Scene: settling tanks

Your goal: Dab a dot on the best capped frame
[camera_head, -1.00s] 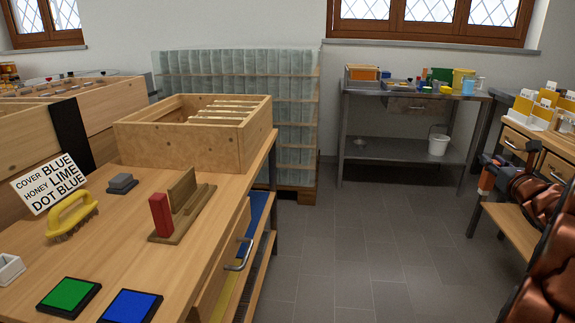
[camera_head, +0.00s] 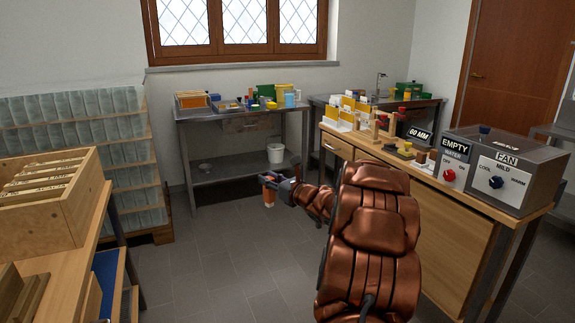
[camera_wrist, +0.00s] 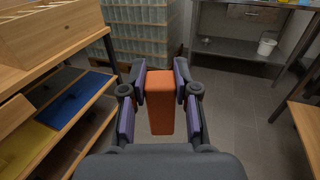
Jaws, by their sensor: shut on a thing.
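My gripper (camera_head: 270,183) is out over the open floor at the end of my copper-coloured arm, clear of the furniture. It is shut on an orange block-like thing (camera_wrist: 160,103), which hangs between the two fingers in the wrist view and shows small in the head view (camera_head: 269,198). A wooden box with several upright frames (camera_head: 38,182) stands on the bench at the left. I cannot tell whether any of these frames is capped.
A wooden bench (camera_head: 62,270) is at the left. A steel table (camera_head: 240,110) with tubs stands at the back. At the right, a wooden cabinet (camera_head: 420,205) carries a grey box marked FAN (camera_head: 505,170). The tiled floor between is clear.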

